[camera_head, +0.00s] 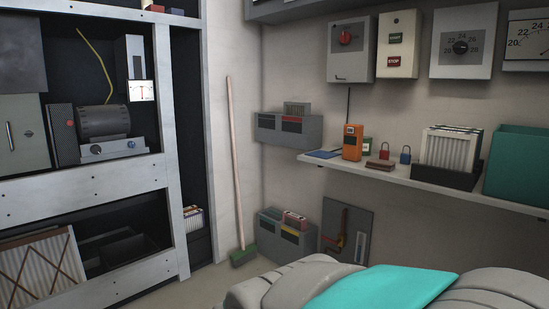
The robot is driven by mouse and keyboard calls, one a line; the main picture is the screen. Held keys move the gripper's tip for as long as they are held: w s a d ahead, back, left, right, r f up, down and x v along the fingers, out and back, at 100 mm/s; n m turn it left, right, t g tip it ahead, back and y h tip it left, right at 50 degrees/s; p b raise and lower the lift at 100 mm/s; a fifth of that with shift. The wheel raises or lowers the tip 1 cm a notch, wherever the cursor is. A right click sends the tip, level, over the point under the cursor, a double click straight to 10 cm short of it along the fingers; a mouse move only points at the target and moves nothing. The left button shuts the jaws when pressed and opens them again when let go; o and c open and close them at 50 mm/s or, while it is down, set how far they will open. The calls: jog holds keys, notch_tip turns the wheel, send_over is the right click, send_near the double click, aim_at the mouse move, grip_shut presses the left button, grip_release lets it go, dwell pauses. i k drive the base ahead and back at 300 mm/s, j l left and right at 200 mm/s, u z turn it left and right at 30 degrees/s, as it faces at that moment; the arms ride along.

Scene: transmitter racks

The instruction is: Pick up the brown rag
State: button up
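A small, flat, dark reddish-brown folded thing, which looks like the brown rag (380,166), lies near the front edge of the white wall shelf (400,181). It sits just right of an orange handheld radio (352,143) and in front of a red padlock (384,153). It is too small to make out its texture. My gripper is not in view. Grey and teal parts of what looks like my own arm fill the bottom right, well below and in front of the shelf.
A blue padlock (405,156), a green can (366,146), a pleated filter (451,146) in a dark tray and a teal bin (519,165) share the shelf. A broom (235,160) leans in the corner. A metal rack (80,188) stands left. Control boxes hang above the shelf.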

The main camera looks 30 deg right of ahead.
aim_at(375, 164)
jog(key=i+z, duration=0.55)
jog(key=z, duration=0.25)
jog(key=i+j+z, duration=0.25)
jog(key=z, duration=0.15)
jog(key=i+j+z, duration=0.25)
jog(key=z, duration=0.15)
jog(key=i+j+z, duration=0.2)
jog(key=j+z, duration=0.2)
jog(key=l, duration=0.1)
